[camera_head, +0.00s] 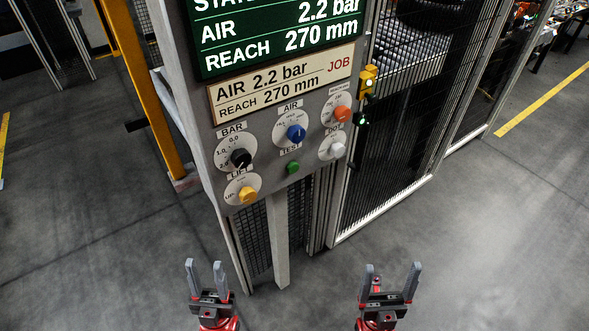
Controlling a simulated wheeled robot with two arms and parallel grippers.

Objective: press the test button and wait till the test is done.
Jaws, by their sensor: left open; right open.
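The green test button (292,167) sits low on the grey control panel (213,148), under the label TEST. Above it is a blue AIR knob (296,134). A black BAR knob (240,158) and a yellow LIFT knob (247,195) are to its left. A red-orange knob (342,113) and a white knob (336,150) are to its right. My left gripper (206,265) is open and empty, below and left of the panel. My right gripper (392,267) is open and empty, below and right of it. Neither touches the panel.
A green screen (275,35) reads AIR 2.2 bar, REACH 270 mm; the job card (285,85) below shows the same values. A yellow switch box (367,80) hangs beside the panel. A mesh fence (395,150) stands at right. Grey floor (480,230) is clear in front.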

